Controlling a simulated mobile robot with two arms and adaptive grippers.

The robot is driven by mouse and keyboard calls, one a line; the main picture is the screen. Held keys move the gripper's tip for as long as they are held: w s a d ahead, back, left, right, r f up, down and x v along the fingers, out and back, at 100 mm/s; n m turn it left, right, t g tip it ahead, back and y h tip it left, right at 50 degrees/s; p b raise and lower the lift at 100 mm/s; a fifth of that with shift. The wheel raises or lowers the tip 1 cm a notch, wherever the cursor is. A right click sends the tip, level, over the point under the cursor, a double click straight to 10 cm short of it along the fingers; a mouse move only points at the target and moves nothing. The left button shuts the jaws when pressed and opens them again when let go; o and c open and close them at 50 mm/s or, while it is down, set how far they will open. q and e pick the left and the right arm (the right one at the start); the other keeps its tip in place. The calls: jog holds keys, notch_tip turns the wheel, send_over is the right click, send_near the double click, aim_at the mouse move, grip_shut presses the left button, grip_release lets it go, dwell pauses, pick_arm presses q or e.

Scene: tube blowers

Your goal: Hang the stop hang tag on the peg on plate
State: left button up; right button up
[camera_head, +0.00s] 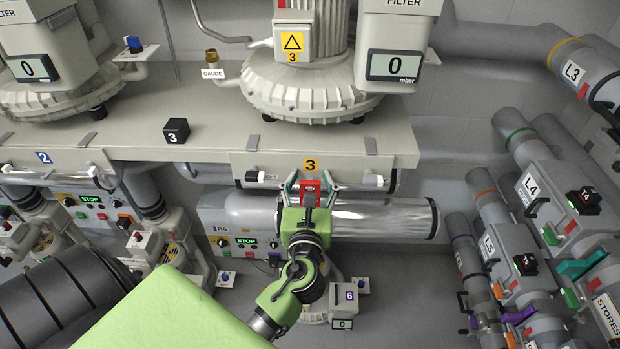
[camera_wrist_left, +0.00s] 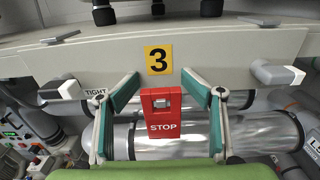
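The red stop hang tag (camera_head: 309,190) is upright below the yellow 3 label on the beige plate (camera_head: 262,164). In the left wrist view the tag (camera_wrist_left: 161,124) reads STOP, and a small grey peg end (camera_wrist_left: 161,103) shows in the opening at its top. The tag appears to hang on this peg. My left gripper (camera_head: 308,184) is in front of the plate. In the wrist view its two green-padded fingers (camera_wrist_left: 162,92) are spread on both sides of the tag, with a visible gap on each side. My right gripper is out of view.
A shiny metal pipe (camera_head: 375,217) runs behind and below the tag. White-tipped clamps (camera_head: 373,179) flank the plate. A black cube marked 3 (camera_head: 176,131) sits on the shelf above. A control box with a green STOP display (camera_head: 247,241) is at the left.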

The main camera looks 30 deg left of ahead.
pick_arm(q)
jog(key=shift+f, duration=0.1)
jog(key=shift+s+d, duration=0.1)
jog(key=shift+s, duration=0.1)
jog(key=v, duration=1.1)
jog(key=shift+s+d, duration=0.2)
jog(key=shift+d, duration=0.05)
jog(key=s+d+f+n+g+h+b, duration=0.2)
jog(key=f, duration=1.1)
jog(key=s+d+f+n+g+h+b, duration=0.1)
jog(key=s+d+f+n+g+h, duration=0.15)
jog(key=f, duration=1.15)
jog(key=s+d+f+n+g+h+b, duration=0.1)
jog(key=d+f+n+g+h+b, duration=0.15)
jog(key=f, duration=1.05)
jog(key=s+a+f+n+g+h+b, duration=0.1)
jog(key=s+f+n+g+b, duration=0.1)
jog(key=s+f+n, duration=0.6)
jog(key=s+f+n+g+b, duration=0.2)
jog(key=s+f, duration=0.4)
jog(key=f, duration=0.7)
jog(key=s+a+f+n+g+b, duration=0.1)
jog(key=s+f+n, duration=0.3)
jog(key=s, duration=0.3)
jog(key=s+a+f+n+g+h+b, duration=0.1)
jog(key=s+a+f+n+g, duration=0.1)
jog(key=s+f+n, duration=0.3)
jog(key=shift+s+a+n, duration=0.15)
jog(key=shift+s+n, duration=0.55)
jog(key=shift+s, duration=0.45)
